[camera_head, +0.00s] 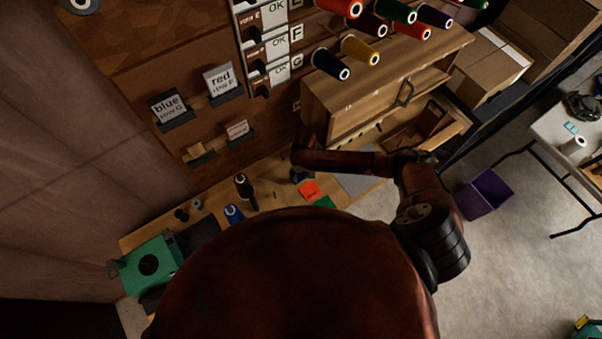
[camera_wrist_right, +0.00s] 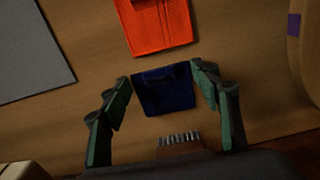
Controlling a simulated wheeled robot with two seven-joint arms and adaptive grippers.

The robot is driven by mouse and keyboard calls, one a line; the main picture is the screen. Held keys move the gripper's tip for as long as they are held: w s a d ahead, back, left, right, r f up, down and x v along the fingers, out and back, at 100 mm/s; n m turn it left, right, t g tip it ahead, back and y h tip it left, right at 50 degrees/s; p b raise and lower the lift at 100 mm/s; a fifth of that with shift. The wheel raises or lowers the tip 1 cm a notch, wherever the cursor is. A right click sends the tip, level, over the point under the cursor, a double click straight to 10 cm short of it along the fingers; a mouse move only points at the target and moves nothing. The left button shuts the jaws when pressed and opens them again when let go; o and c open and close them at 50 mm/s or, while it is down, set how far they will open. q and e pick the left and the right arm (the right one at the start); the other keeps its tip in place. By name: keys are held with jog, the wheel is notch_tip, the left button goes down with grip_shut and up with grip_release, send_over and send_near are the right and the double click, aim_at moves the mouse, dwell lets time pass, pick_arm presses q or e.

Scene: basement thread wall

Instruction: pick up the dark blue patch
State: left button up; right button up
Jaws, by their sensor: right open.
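The dark blue patch (camera_wrist_right: 164,92) lies flat on the wooden bench, between the fingers of my right gripper (camera_wrist_right: 163,86) in the right wrist view. The fingers are apart, one on each side of the patch, and nothing is held. Whether they touch the patch or the bench I cannot tell. In the head view my right gripper (camera_head: 301,174) is small over the bench and mostly hides the dark blue patch. An orange-red patch (camera_wrist_right: 156,22) lies just beyond the dark blue one. My left gripper is not in view.
A grey mat (camera_head: 360,184) lies right of the patches. A green patch (camera_head: 325,202) lies near the bench's front edge. A brown brush-like thing with pale bristles (camera_wrist_right: 181,139) is close to my right gripper. A wooden drawer cabinet (camera_head: 375,85) with thread cones above stands behind.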

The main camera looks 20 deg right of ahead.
jog(key=c, duration=0.6)
jog(key=shift+c, duration=0.4)
jog(key=shift+s+f, duration=0.1)
jog(key=shift+s, duration=0.1)
jog(key=shift+c, duration=1.3)
